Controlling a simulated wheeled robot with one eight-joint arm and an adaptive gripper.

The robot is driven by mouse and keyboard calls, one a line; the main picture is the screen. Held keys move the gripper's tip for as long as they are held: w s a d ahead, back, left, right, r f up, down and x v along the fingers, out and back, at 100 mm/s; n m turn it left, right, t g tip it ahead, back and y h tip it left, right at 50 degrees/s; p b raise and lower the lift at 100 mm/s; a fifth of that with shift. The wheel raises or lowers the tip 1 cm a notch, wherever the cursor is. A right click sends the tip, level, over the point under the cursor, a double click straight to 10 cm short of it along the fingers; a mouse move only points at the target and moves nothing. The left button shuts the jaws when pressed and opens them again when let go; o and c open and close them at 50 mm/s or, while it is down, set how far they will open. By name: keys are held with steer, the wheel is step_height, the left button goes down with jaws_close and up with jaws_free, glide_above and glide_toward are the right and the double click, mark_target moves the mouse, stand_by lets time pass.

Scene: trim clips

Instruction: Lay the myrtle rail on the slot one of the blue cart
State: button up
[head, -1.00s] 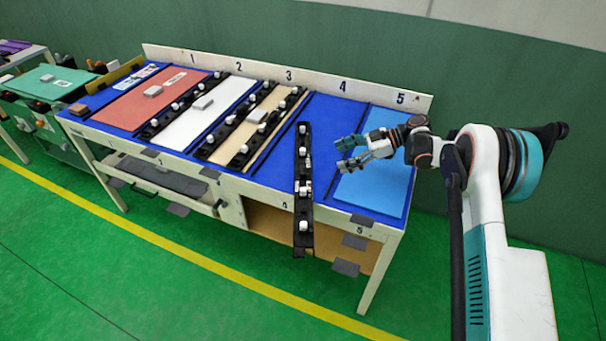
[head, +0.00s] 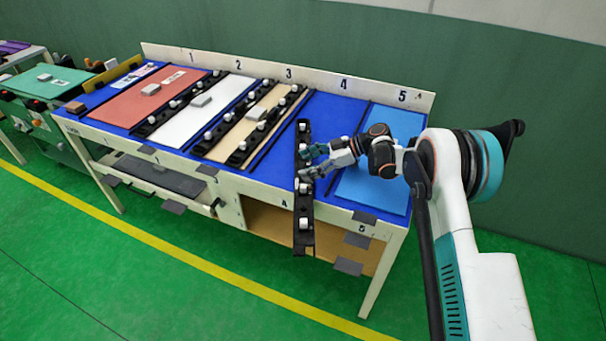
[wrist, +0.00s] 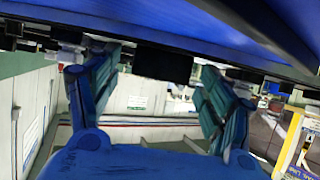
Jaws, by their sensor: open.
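A long black rail with white round clips (head: 304,207) lies over the left side of section 4 on the blue-topped bench (head: 329,115), its near end jutting past the front edge. No label naming it as the myrtle rail is readable. My gripper (head: 303,162) is open at the middle of this rail, reaching in from its right. In the wrist view the two teal fingers stand apart, with a dark block (wrist: 162,63) of what looks like the rail between and beyond them. Contact cannot be told. No blue cart with a marked slot one can be made out for certain.
Several similar black rails lie between the red panel (head: 148,98), white panel (head: 203,104) and tan panel (head: 256,124). A light blue panel (head: 372,190) covers section 5. A cart with a green top (head: 45,82) stands at far left. Green floor in front is clear.

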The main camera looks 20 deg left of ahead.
steer(key=c, duration=1.5)
steer(key=shift+r, duration=0.15)
